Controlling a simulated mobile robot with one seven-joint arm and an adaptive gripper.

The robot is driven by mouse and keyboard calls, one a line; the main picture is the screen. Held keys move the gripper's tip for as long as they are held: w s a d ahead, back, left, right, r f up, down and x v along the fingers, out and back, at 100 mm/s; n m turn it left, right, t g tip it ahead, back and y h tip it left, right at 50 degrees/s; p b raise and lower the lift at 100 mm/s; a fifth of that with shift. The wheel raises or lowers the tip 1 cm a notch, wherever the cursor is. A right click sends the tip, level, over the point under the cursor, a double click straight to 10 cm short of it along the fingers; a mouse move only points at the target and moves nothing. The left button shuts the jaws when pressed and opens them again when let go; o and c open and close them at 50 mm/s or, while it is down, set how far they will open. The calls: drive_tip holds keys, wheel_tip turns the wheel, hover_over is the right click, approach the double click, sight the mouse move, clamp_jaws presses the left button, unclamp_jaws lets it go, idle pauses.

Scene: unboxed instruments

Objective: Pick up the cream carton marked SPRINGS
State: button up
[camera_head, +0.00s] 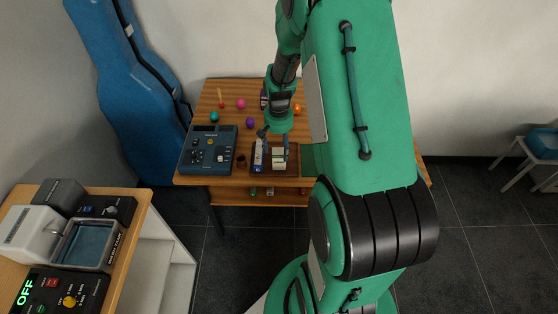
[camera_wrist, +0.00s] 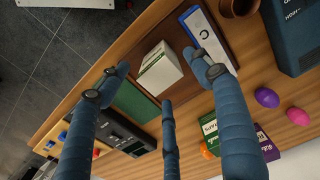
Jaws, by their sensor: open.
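A cream carton (camera_wrist: 160,70) with small green print stands in a brown tray (camera_wrist: 148,45) in the wrist view. The print is too small to read for sure. In the head view the carton (camera_head: 279,158) is on the table, below my gripper (camera_head: 274,139). My gripper has blue fingers and is open; in the wrist view its fingertips (camera_wrist: 160,81) are spread around the carton's outline, with nothing held between them. I cannot tell whether any finger touches it.
A white-and-blue box (camera_wrist: 207,38) stands close beside the carton. A blue device (camera_head: 208,149) and a brown cup (camera_head: 241,161) are to the left on the table. Purple (camera_wrist: 267,97) and pink (camera_wrist: 298,116) balls and a green box (camera_wrist: 211,127) lie nearby.

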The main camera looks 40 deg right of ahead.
sight(279, 151)
drive_tip(key=shift+f, duration=1.65)
drive_tip(key=shift+d+f+b, duration=0.1)
drive_tip(key=shift+f+b, duration=0.9)
drive_tip(key=shift+f, duration=1.6)
drive_tip(key=c, duration=1.4)
drive_tip(key=shift+r, duration=0.2)
